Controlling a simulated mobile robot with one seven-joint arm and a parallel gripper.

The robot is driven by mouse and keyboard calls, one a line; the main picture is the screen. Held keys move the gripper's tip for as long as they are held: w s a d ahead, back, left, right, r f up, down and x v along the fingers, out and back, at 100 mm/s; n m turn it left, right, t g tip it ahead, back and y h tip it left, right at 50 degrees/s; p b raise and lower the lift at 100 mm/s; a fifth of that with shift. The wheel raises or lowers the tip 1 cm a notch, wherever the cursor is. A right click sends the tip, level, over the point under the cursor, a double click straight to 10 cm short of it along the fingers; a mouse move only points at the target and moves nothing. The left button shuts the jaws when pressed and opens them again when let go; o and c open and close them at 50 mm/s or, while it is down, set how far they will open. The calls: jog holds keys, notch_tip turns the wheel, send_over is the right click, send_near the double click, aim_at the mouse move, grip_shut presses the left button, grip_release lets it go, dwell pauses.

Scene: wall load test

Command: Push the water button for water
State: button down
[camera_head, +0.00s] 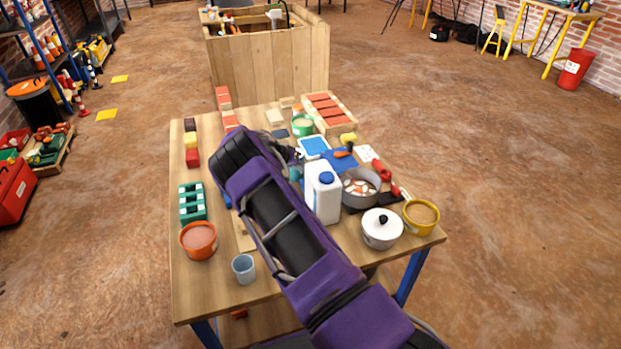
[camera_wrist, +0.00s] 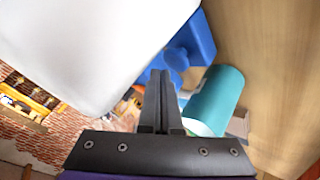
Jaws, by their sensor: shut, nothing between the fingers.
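A white jug with a blue cap (camera_head: 322,193) stands upright on the wooden table in the head view. In the wrist view, a large white body (camera_wrist: 85,50) fills the upper left, and a blue part with a rounded knob (camera_wrist: 192,45) is just beyond my fingertips. I cannot tell for sure whether this knob is the water button. A teal cylinder (camera_wrist: 215,98) lies to the right of my fingers. My gripper (camera_wrist: 158,78) is shut and empty, its tips pointing toward the blue part; contact cannot be told. My arm hides part of the table in the head view.
The wooden table (camera_head: 185,290) is crowded. A grey pot (camera_head: 352,199), a white lidded pot (camera_head: 381,234) and a yellow bowl (camera_head: 421,229) stand right of the jug. An orange bowl (camera_head: 198,254) and a blue cup (camera_head: 243,269) stand at front left.

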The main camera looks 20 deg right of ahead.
jog(key=shift+f, duration=0.4)
jog(key=shift+f, duration=0.75)
dwell(0.6)
jog(key=shift+r, duration=1.15)
jog(key=shift+r+p, duration=0.15)
jog(key=shift+p, duration=0.15)
jog(key=shift+r+p, duration=0.55)
jog(key=shift+r, duration=1.8)
